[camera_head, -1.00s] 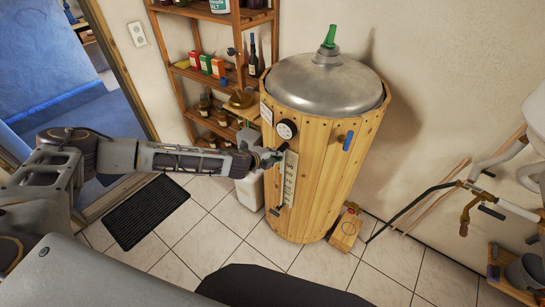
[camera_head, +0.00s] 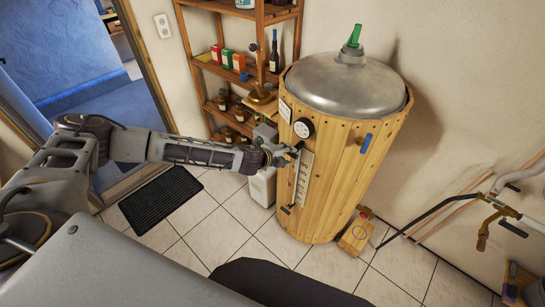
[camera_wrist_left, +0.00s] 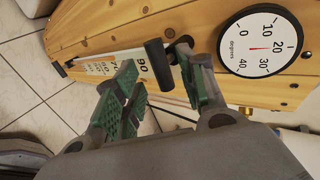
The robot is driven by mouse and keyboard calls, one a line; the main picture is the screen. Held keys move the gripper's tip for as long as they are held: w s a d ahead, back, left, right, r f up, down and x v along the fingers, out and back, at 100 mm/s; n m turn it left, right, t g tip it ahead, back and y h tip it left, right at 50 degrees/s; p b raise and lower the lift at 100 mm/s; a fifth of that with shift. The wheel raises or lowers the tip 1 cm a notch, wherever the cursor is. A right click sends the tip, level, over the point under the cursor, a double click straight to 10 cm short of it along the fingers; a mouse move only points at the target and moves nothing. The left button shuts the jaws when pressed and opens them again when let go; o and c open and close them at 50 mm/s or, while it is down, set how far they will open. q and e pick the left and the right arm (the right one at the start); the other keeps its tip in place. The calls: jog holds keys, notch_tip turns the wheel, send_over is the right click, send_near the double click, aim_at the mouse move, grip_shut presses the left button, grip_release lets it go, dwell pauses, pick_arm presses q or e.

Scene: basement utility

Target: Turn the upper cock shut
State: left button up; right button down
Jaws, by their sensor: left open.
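The upper cock's black lever handle (camera_wrist_left: 158,62) shows in the left wrist view, at the upper end of the level scale (camera_wrist_left: 105,66) on a wooden-clad tank (camera_head: 345,185). My left gripper (camera_head: 291,153) is open at the tank's front, just below the dial. In the wrist view its green-padded fingers (camera_wrist_left: 157,70) stand on either side of the handle; I cannot tell whether they touch it. In the head view the gripper hides most of the upper cock. The lower cock (camera_head: 287,209) shows near the scale's lower end. My right gripper is not in view.
A round dial (camera_head: 303,128) sits just above the gripper. A wooden shelf (camera_head: 230,72) with bottles and boxes stands behind left. A white canister (camera_head: 262,187) is beside the tank. Pipes with valves (camera_head: 490,205) run at right. A black mat (camera_head: 160,200) lies on the tiled floor.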

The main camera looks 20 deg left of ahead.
pick_arm(q)
jog(key=v, duration=1)
dwell(0.3)
dwell(0.4)
